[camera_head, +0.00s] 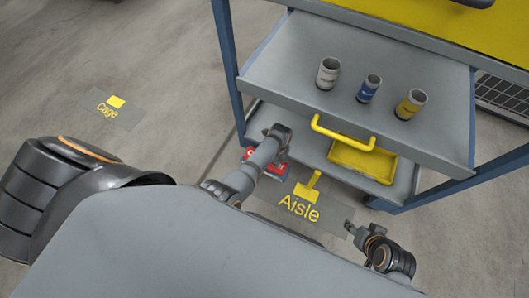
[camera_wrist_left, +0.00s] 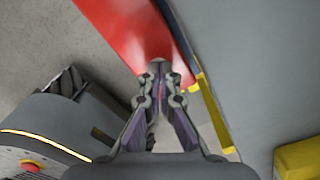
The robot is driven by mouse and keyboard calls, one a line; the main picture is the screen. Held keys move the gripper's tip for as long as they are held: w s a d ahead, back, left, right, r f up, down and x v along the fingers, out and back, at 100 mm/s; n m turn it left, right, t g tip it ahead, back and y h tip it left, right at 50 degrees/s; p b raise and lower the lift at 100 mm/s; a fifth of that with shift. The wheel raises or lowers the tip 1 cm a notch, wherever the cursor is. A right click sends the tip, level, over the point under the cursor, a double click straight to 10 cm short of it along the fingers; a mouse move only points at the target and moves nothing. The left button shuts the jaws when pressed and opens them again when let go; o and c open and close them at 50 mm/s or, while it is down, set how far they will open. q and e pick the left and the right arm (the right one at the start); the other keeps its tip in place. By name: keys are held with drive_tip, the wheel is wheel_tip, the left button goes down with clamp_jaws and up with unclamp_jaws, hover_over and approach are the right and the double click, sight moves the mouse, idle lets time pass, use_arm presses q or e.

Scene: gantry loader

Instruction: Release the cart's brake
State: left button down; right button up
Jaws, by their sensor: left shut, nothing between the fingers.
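The cart (camera_head: 360,75) stands ahead with blue posts and grey shelves. A red part (camera_head: 250,154) with white lettering shows low on the cart, partly covered by my left arm. In the left wrist view a wide red surface (camera_wrist_left: 130,30) lies just beyond the fingertips; I cannot tell whether they touch it. My left gripper (camera_wrist_left: 158,75) is shut with nothing in it; its arm end reaches the cart's near left side in the head view. My right gripper (camera_head: 350,228) is low, in front of the cart; its jaw state is too small to read. I cannot pick out the brake for certain.
A yellow handle (camera_head: 343,134) sticks out from the upper shelf near my left arm. A yellow bin (camera_head: 362,160) sits on the lower shelf. Three canisters, grey (camera_head: 327,73), blue (camera_head: 369,88) and yellow (camera_head: 410,104), stand above.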

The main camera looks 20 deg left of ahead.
use_arm(q)
wheel_tip(320, 180, up, 7)
drive_tip(key=p, duration=0.8)
idle(0.5)
